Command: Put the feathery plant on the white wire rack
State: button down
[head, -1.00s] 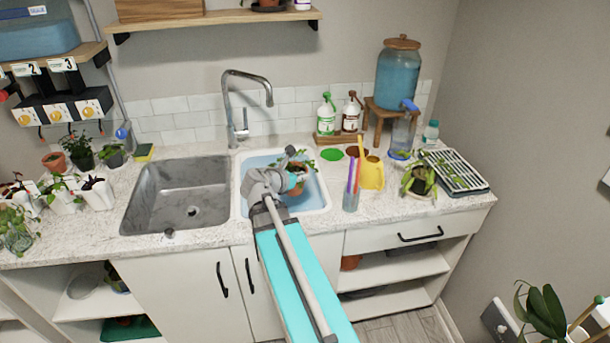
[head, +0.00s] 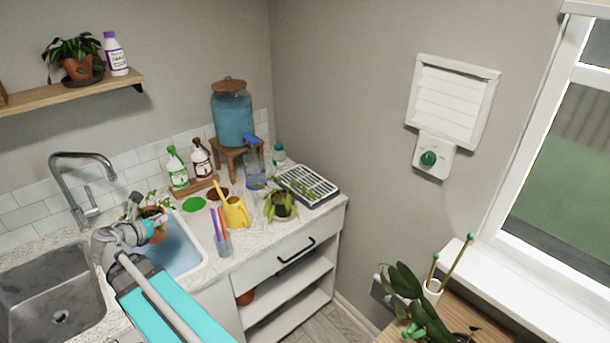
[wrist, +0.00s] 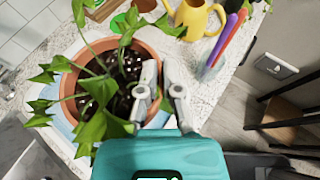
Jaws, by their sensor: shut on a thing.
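My gripper (head: 128,228) is shut on the rim of a terracotta pot (head: 157,232) at the white basin. The pot holds a plant with lobed green leaves. In the wrist view, my gripper's fingers (wrist: 162,92) pinch the right side of the pot's rim (wrist: 68,88), with dark soil and the leaves (wrist: 98,90) inside. I cannot tell whether the pot's base touches anything. A dark tray with a white grid top (head: 310,187), the only rack-like thing in view, lies at the counter's right end.
A white basin (head: 186,258) is beside a grey sink (head: 50,300). A yellow watering can (head: 236,212), a glass of coloured sticks (head: 222,240) and a drooping potted plant (head: 281,207) stand between the basin and the grid tray. A blue dispenser (head: 232,118) stands behind.

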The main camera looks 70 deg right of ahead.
notch_tip(320, 180, up, 8)
jog(key=p, duration=0.6)
jog(key=shift+p, duration=0.4)
jog(key=shift+d, duration=0.1)
